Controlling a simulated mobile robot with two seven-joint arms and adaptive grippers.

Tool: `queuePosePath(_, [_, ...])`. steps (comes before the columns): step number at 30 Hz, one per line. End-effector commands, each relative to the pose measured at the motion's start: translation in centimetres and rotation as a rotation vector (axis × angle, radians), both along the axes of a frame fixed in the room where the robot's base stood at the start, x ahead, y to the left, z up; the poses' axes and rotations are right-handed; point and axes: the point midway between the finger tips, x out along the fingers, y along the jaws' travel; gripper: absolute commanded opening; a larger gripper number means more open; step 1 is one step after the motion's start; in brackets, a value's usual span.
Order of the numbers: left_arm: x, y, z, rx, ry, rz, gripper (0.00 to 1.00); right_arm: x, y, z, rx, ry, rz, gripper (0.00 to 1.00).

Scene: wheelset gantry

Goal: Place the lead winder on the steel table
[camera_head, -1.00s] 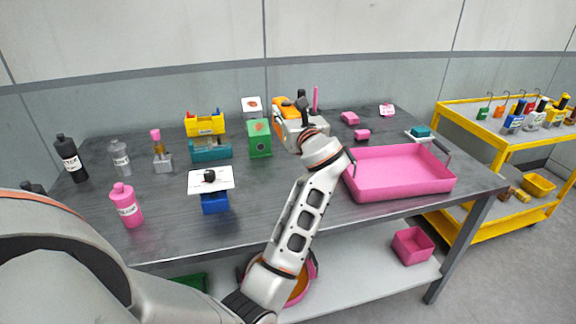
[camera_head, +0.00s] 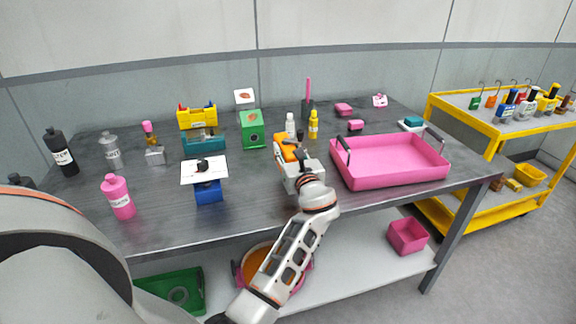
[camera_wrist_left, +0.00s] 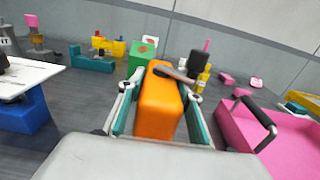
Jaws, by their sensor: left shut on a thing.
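The lead winder appears to be the orange block (camera_head: 286,146) with a grey crank and dark knob; it also shows in the left wrist view (camera_wrist_left: 159,105). My left gripper (camera_head: 296,160) is shut on it, with a teal-padded finger on each side (camera_wrist_left: 158,112). The winder is over the middle of the steel table (camera_head: 255,205), left of the pink tray. Its underside is hidden, so I cannot tell whether it touches the tabletop. My right gripper is not in view.
The pink tray (camera_head: 392,178) is close on the right. A green box (camera_head: 252,130), white bottle (camera_head: 290,124) and yellow bottle (camera_head: 313,124) stand behind. A blue stand with a white plate (camera_head: 207,190) is on the left. Bare tabletop lies between that stand and the winder.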

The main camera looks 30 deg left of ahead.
Motion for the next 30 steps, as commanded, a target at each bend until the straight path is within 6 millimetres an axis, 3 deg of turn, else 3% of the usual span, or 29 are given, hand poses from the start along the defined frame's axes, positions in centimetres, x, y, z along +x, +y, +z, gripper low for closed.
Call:
queuePosePath(5, [0.0,0.0,-1.1,0.002,-0.001,0.000,0.00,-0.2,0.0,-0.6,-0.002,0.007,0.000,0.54])
queuePosePath(13, [0.0,0.0,-4.6,0.003,-0.001,-0.001,0.00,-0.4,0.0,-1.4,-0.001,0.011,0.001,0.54])
queuePosePath(26, [0.0,0.0,-5.1,0.001,-0.003,-0.001,0.00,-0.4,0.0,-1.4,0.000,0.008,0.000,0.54])
queuePosePath(27, [0.0,0.0,-5.2,-0.001,-0.002,-0.001,0.42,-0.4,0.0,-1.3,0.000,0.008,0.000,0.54])
queuePosePath(28, [0.0,0.0,-5.2,-0.001,-0.002,-0.001,0.50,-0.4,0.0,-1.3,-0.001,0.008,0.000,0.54])
queuePosePath(30, [0.0,0.0,-5.2,-0.001,-0.002,-0.001,0.51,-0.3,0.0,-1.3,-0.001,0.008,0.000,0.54])
